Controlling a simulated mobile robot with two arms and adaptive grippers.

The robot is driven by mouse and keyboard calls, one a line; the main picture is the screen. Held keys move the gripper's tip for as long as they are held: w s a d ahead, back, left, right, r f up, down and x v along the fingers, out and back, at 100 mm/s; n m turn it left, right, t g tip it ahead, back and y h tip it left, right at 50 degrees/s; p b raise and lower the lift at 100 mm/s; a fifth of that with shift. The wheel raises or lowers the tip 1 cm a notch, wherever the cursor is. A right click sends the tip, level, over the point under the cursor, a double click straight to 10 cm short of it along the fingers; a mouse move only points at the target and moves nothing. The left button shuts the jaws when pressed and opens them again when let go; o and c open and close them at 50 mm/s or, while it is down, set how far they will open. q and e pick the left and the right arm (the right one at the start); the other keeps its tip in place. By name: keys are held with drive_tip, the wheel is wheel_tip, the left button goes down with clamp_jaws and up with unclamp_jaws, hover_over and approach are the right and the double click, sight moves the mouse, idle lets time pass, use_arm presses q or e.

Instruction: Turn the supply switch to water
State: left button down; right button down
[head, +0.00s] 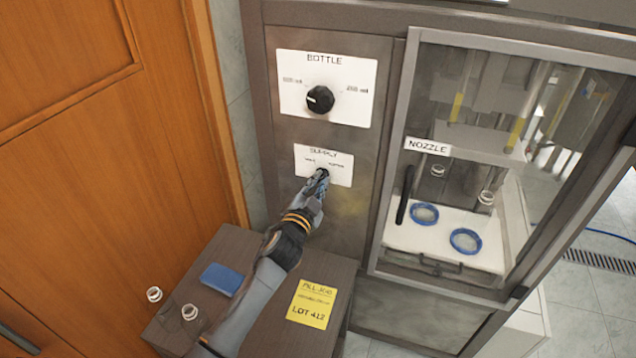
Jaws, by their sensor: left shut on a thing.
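The supply switch is a small dark knob (323,173) on a white plate labelled SUPPLY (341,168), on the grey front of the machine. My left gripper (321,178) reaches up from below and is shut on the switch. The gripper hides most of the knob, so I cannot tell which way it points. The small words on the plate are too blurred to read surely. My right gripper is not in view.
Above is the BOTTLE dial (320,99). To the right is a glazed cabinet with a NOZZLE label (428,146) and blue rings (466,241). Below, a dark table (232,246) holds a blue block (222,279), a yellow card (311,304) and white rings (190,312).

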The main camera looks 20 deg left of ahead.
use_arm(q)
drive_tip(key=shift+m, duration=0.6)
drive_tip(key=c, duration=1.4)
unclamp_jaws()
drive_tip(key=s, duration=1.2)
drive_tip(key=shift+a, duration=0.15)
